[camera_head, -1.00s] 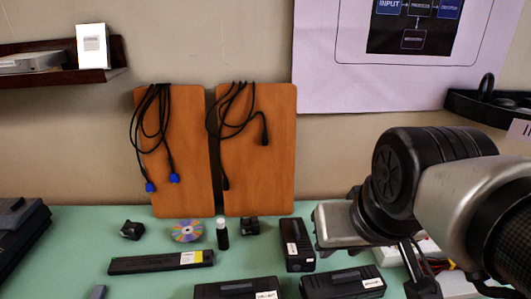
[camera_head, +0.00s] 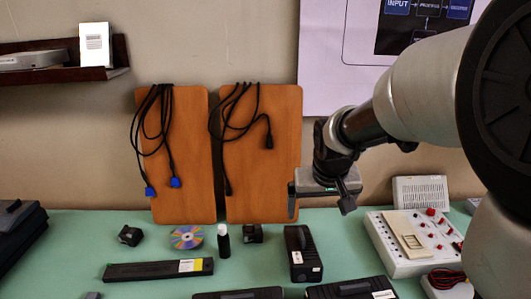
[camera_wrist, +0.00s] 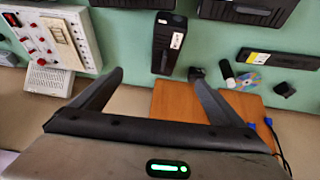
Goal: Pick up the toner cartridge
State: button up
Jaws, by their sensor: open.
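A long, flat black bar with a yellow and white label, which looks like the toner cartridge (camera_head: 158,270), lies on the green table at the left. It also shows at the right of the wrist view (camera_wrist: 290,60). My gripper (camera_head: 318,206) is open and empty, raised in front of the wooden boards, to the right of the cartridge and apart from it. In the wrist view my gripper's two fingers (camera_wrist: 152,88) are spread wide with nothing between them.
An upright-lying black box (camera_head: 302,254) is below my gripper. More black boxes (camera_head: 352,289) are at the front edge. A disc (camera_head: 187,237), a small bottle (camera_head: 223,240) and small black blocks (camera_head: 130,235) lie behind the cartridge. A white control panel (camera_head: 410,243) is at right.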

jog(key=b, duration=0.1)
send_near(301, 240)
jog(key=shift+y, duration=0.3)
jog(key=w+f, duration=0.2)
jog(key=w+d+f, duration=0.1)
jog(key=f, duration=0.2)
jog(key=w+f, duration=0.2)
jog(key=f, duration=0.1)
jog(key=shift+w+d, duration=0.3)
jog(key=shift+d, duration=0.05)
jog(key=shift+a+x, duration=0.1)
jog(key=shift+x, duration=1.25)
jog(key=shift+a+x, duration=0.15)
jog(key=shift+x, duration=1.25)
jog(key=shift+s, duration=0.15)
jog(key=c, duration=1.7)
jog(key=shift+c, duration=0.2)
jog(key=shift+r, duration=0.1)
